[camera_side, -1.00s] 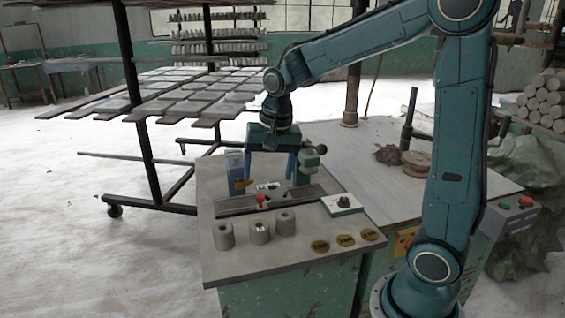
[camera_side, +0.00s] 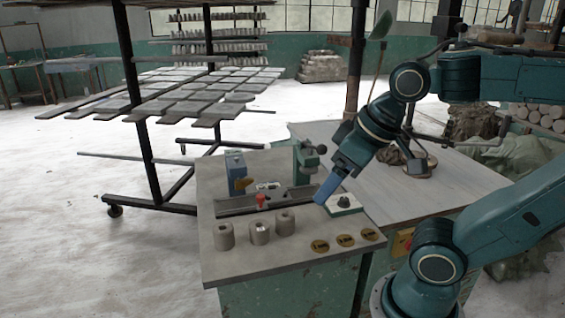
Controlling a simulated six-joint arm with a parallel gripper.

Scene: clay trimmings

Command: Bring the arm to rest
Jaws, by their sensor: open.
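My gripper (camera_side: 324,196) hangs tilted above the right part of the small work table (camera_side: 290,258), close to the small box with a black knob (camera_side: 344,203). It is seen side-on, so one blue finger hides most of the other. The jaws are open, and I see nothing held in them. My arm is folded back to the right.
Several clay cylinders (camera_side: 259,232) stand at the table's front left, and round brass discs (camera_side: 345,240) lie at its front right. A blue block (camera_side: 235,172) and a green clamp (camera_side: 307,157) stand behind. A rack of boards (camera_side: 190,95) is at the left.

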